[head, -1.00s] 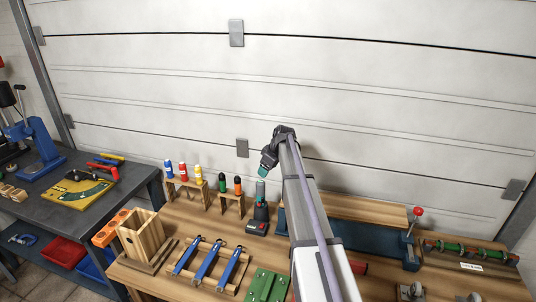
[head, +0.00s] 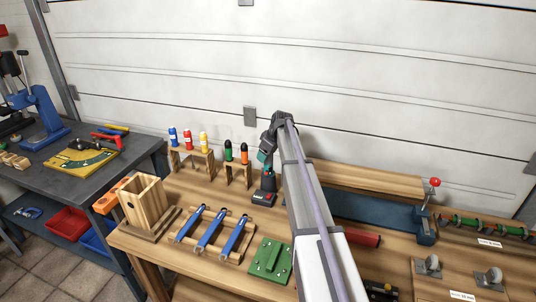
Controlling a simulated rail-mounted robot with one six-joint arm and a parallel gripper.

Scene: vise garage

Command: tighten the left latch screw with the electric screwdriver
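My gripper (head: 266,156) hangs at the end of my arm, near the back of the wooden bench in the head view. Its teal tip points down, just above a small dark dock (head: 265,197) with a red spot on its front. A grey and teal upright part (head: 269,178), possibly the electric screwdriver, stands in the dock. The gripper looks close to it; I cannot tell if they touch. The fingers are too small to tell open from shut. I cannot make out the left latch screw; a green plate (head: 283,263) lies at the front of the bench.
Blue-handled tools lie on a wooden rack (head: 180,238) left of the green plate. A wooden box (head: 137,214) and small racks of coloured bottles (head: 196,161) stand further left and behind. A blue vise (head: 424,228) and caster-like parts (head: 431,265) are to the right.

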